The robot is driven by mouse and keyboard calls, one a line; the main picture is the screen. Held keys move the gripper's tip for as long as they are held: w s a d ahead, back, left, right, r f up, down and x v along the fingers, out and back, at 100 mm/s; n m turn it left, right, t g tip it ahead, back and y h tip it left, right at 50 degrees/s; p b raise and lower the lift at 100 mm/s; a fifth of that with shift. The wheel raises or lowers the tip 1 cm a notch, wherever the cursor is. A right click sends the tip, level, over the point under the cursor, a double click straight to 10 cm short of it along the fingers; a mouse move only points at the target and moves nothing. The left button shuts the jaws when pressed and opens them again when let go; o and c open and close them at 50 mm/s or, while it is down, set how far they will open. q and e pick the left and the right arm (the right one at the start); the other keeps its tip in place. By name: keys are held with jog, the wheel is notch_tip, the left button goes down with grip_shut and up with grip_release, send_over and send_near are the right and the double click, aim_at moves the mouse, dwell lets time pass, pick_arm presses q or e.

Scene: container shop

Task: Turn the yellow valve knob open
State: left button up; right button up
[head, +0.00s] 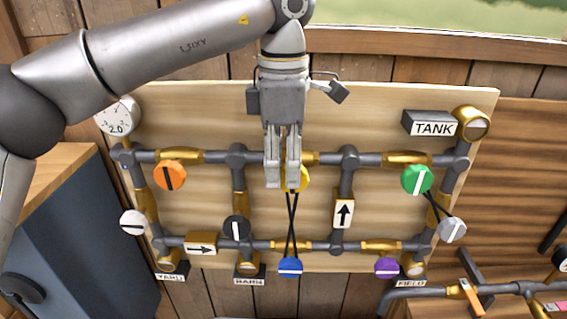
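The yellow valve knob (304,179) sits on the upper pipe of the board, near its middle. It is mostly hidden behind my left gripper (283,184), which points down in front of it. The two fingers are close together with a narrow gap. Their tips overlap the knob's left and middle part, so its white mark and its angle are hidden. I cannot tell whether the fingers are touching or clamping the knob. My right gripper is not in view.
Other knobs are orange (170,176), green (417,180), blue (290,267), purple (387,268), black (236,228), white (132,222) and grey (453,229). Dark crossed rods (292,225) run between the yellow and blue knobs. A gauge (117,116) and TANK sign (434,128) flank the board.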

pick_arm(q)
jog(key=shift+s+f, duration=0.15)
jog(key=shift+f, duration=0.45)
jog(key=shift+c, duration=2.1)
grip_shut()
jog(key=shift+f+h+b, duration=0.25)
jog(key=shift+h+b, duration=0.25)
jog(key=shift+b, duration=0.35)
jog(key=h+b, duration=0.1)
jog(key=b, duration=0.1)
jog(key=h+b, duration=0.2)
jog(key=b, duration=0.1)
jog(key=h+b, duration=0.1)
jog(key=b, duration=0.1)
jog(key=shift+a+f+h, duration=0.3)
jog(key=shift+f, duration=0.1)
jog(key=shift+r+h+b, duration=0.1)
jog(key=shift+h+b, duration=0.6)
jog(key=shift+b, duration=0.35)
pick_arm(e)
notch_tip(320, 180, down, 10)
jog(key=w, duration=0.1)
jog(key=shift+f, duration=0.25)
